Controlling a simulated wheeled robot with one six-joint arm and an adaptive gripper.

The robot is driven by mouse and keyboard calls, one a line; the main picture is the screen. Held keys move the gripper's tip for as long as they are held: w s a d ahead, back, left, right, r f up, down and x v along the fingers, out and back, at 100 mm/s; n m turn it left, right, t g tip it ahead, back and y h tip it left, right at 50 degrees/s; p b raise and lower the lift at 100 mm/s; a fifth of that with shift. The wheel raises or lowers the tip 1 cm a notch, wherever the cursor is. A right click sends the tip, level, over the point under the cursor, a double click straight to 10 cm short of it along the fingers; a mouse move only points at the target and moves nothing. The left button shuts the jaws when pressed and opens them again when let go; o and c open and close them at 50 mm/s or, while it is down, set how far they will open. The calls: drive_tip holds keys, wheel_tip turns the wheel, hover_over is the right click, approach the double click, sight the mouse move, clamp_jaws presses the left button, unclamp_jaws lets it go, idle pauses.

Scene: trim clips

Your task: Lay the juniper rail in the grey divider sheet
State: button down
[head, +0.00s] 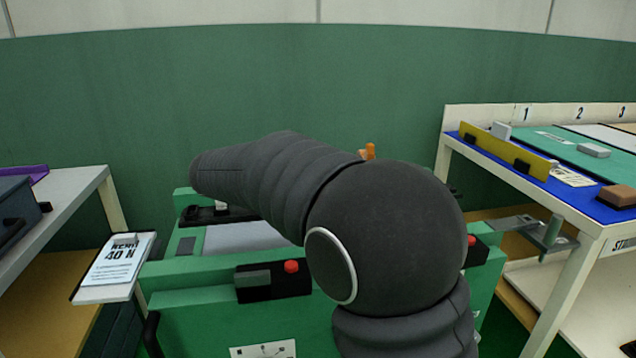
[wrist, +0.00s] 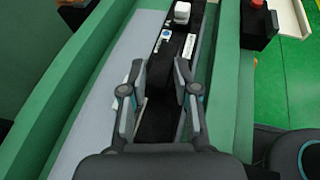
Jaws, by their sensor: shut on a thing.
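In the wrist view my gripper (wrist: 158,78) reaches down over the green fixture, its two fingers on either side of a long black bar (wrist: 155,122). It is shut on this dark bar; the exact contact is hard to make out. I cannot tell whether the bar is the juniper rail. In the head view my arm hides the gripper. A pale grey sheet (head: 612,136) lies on the right bench beyond a green one, under the number 3; it may be the grey divider sheet. The fixture has a light grey bed (head: 240,237).
The green fixture (head: 180,320) carries black blocks with red buttons (head: 291,266). The right bench holds a yellow rail (head: 505,150) on a blue sheet (head: 590,205) and a brown block (head: 617,196). A tilted sign (head: 105,280) stands left, beside a white table (head: 60,205).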

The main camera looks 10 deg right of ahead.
drive_tip(key=shift+f+b, duration=1.5)
drive_tip(key=shift+f, duration=3.05)
drive_tip(key=c, duration=0.8)
unclamp_jaws()
drive_tip(key=shift+a, duration=0.1)
drive_tip(key=v, duration=1.2)
